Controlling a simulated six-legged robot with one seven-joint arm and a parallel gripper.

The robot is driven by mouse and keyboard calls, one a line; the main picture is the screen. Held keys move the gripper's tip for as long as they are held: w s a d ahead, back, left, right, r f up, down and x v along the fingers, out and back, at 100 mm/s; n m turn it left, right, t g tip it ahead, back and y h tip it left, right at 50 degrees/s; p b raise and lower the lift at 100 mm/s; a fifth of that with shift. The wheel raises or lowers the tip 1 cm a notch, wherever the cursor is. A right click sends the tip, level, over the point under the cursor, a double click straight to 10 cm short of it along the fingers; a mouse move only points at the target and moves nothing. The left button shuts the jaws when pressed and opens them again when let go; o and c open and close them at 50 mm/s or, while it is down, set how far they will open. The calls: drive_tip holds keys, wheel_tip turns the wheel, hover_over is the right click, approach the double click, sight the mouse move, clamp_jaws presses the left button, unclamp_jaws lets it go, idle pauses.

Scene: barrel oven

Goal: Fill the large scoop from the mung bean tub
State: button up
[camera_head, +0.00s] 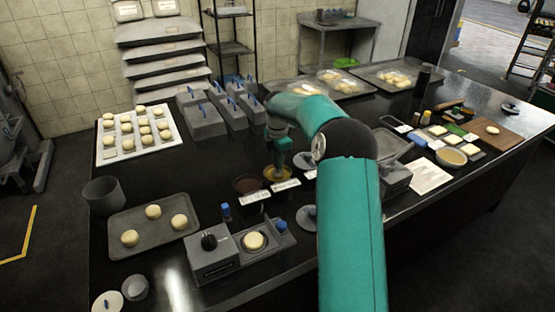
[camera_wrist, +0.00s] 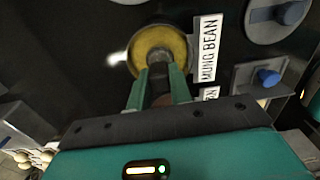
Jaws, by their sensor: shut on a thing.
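The mung bean tub (camera_head: 268,176) is a small round tub with yellow contents, at the middle of the dark counter. In the wrist view the tub (camera_wrist: 183,42) sits beside its white MUNG BEAN label (camera_wrist: 208,48). My gripper (camera_head: 281,158) points down over the tub. In the wrist view my gripper (camera_wrist: 158,82) has its green fingers shut on the dark grip of the large scoop (camera_wrist: 158,58). The scoop's grey end overlaps the middle of the yellow surface; how deep it sits and what it holds cannot be told.
A dark red tub (camera_head: 245,184) stands just left of the mung bean tub. A scale (camera_head: 212,258) with a dough piece stands in front. Grey lidded bins (camera_head: 203,122) are behind. A tray of dough balls (camera_head: 188,243) lies front left. Dark counter shows between them.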

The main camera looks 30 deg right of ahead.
drive_tip(key=shift+f, duration=0.5)
idle(0.8)
drive_tip(key=shift+r, duration=3.6)
